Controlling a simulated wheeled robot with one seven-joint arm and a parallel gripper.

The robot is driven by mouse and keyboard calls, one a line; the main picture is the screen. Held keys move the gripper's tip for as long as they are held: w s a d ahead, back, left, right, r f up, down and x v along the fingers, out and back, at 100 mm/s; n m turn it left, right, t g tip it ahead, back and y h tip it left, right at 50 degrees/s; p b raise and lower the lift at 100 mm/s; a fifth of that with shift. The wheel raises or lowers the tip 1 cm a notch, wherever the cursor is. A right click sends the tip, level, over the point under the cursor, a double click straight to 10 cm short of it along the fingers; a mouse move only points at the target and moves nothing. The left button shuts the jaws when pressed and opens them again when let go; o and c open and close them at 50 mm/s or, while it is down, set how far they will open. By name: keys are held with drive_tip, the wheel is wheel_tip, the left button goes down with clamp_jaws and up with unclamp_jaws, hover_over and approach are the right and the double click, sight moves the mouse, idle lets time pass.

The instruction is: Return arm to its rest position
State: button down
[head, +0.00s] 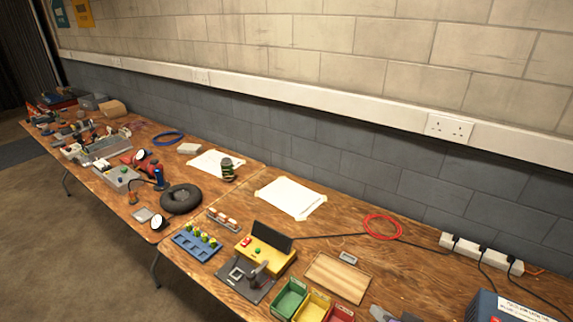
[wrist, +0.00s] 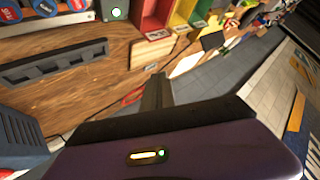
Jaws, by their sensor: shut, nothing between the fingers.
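My gripper (wrist: 157,88) shows in the wrist view, with its dark fingers together at the middle and nothing between them. Its dark purple body fills the bottom of that view and carries a small lit indicator. The gripper points out over the wooden bench and is apart from the things on it. I cannot make out my gripper in the head view.
The wooden bench (head: 220,208) runs along a block wall. Green (head: 290,298) and yellow (head: 314,306) bins stand at its front. A power strip (head: 480,253), red cable coil (head: 383,227) and blue box (head: 492,307) lie right. Bare wood shows around the coil.

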drive_tip(key=s+a+r+n+t+h+b, duration=0.1)
drive_tip(key=s+r, duration=0.2)
drive_tip(key=s, duration=0.9)
drive_tip(key=s+a+r+n+t+h+b, duration=0.1)
drive_tip(key=s+r+b, duration=0.1)
drive_tip(key=s, duration=1.1)
drive_tip(key=s+a+r+n+t+b, duration=0.1)
drive_tip(key=s+r, duration=0.3)
drive_tip(key=s, duration=0.8)
drive_tip(key=shift+s+a+r+n+t+h+b, duration=0.25)
drive_tip(key=shift+a+r+n+t+h+b, duration=0.15)
drive_tip(key=shift+t+b, duration=0.3)
drive_tip(key=shift+f, duration=0.1)
